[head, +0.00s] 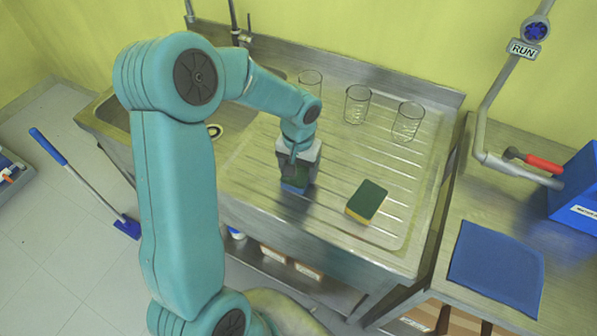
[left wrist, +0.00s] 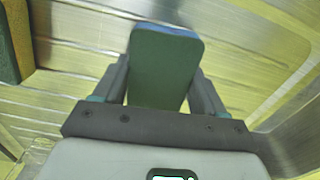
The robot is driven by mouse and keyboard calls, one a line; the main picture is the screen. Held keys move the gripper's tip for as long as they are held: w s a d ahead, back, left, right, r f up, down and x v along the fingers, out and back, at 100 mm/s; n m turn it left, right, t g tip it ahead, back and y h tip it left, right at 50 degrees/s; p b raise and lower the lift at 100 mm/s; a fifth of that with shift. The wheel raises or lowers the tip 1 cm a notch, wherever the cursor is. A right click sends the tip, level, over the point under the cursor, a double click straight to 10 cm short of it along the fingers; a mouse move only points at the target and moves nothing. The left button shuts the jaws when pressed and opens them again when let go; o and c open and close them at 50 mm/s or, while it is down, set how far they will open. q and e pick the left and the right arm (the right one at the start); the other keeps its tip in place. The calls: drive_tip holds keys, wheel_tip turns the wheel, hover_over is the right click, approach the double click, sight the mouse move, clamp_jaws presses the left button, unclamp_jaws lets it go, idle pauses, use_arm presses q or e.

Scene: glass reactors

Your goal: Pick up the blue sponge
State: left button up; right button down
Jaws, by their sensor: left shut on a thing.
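The blue sponge (head: 293,187) is at the left part of the steel draining board (head: 325,215), below my left gripper (head: 296,173). In the left wrist view the blue sponge (left wrist: 163,70) stands between the two fingers, with a green face towards the camera and a blue edge at the top. My left gripper (left wrist: 160,88) is shut on it, one finger on each side. In the head view the gripper hides much of the sponge. I cannot tell whether it touches the board. My right gripper is not in view.
A yellow sponge with a green top (head: 368,200) lies to the right; it also shows in the left wrist view (left wrist: 14,45). Three glass beakers (head: 357,105) stand at the back. A blue mat (head: 497,268) lies on the right bench, near a red-handled valve (head: 543,163).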

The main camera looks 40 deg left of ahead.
sight(299, 169)
use_arm(q)
drive_tip(key=shift+w+r, duration=0.15)
drive_tip(key=shift+r, duration=0.5)
wheel_tip(299, 169, up, 19)
drive_tip(key=shift+f, duration=0.1)
drive_tip(key=shift+c, duration=0.6)
